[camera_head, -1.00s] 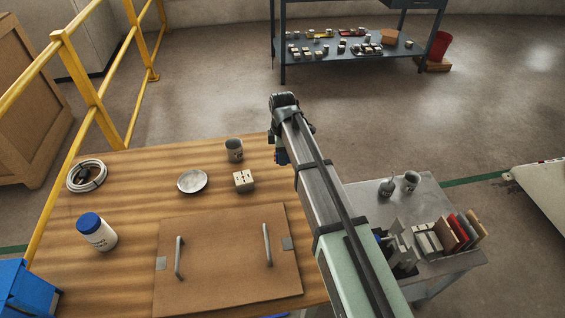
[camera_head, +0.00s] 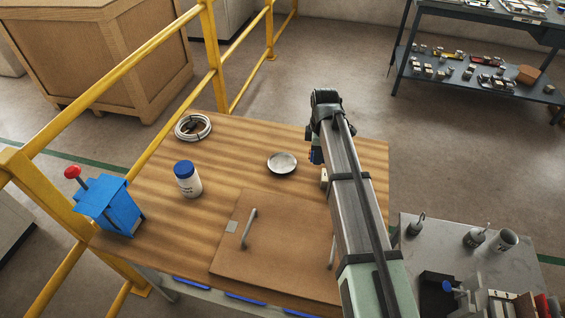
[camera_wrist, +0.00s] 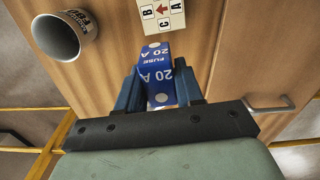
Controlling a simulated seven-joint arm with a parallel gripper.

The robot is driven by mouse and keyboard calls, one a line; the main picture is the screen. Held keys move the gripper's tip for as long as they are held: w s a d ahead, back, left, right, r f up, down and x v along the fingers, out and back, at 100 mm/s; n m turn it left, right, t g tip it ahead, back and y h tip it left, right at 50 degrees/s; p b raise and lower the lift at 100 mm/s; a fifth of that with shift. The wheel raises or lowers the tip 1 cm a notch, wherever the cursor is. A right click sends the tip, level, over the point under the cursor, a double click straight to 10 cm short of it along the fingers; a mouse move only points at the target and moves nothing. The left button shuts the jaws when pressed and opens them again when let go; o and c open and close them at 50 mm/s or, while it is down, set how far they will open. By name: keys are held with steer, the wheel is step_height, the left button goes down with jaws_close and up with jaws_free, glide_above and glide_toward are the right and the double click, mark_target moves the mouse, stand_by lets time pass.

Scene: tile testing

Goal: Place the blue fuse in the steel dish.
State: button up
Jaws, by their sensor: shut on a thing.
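The blue fuse (camera_wrist: 155,70), a block marked "FUSE 20 A", is between the two fingers of my gripper (camera_wrist: 158,88) in the wrist view. My gripper is shut on it. In the head view my gripper (camera_head: 315,152) hangs over the wooden table, just right of the steel dish, with a little blue showing at its tip. The steel dish (camera_head: 282,163) is round, shallow and looks empty. It lies on the table and is not in the wrist view.
A white bottle with blue cap (camera_head: 187,180), a coiled cable (camera_head: 193,127) and a blue box with red knob (camera_head: 110,206) are on the left. A brown panel with handles (camera_head: 275,245) lies in front.

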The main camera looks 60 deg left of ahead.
steer(key=n, duration=0.1)
glide_above(282, 164)
steer(key=d, duration=0.3)
steer(key=shift+a+m, duration=1.2)
steer(key=shift+a, duration=0.2)
steer(key=shift+f, duration=4.8)
steer(key=shift+f, duration=0.15)
steer(key=o, duration=1.1)
step_height(282, 164, up, 12)
steer(key=shift+r, duration=0.2)
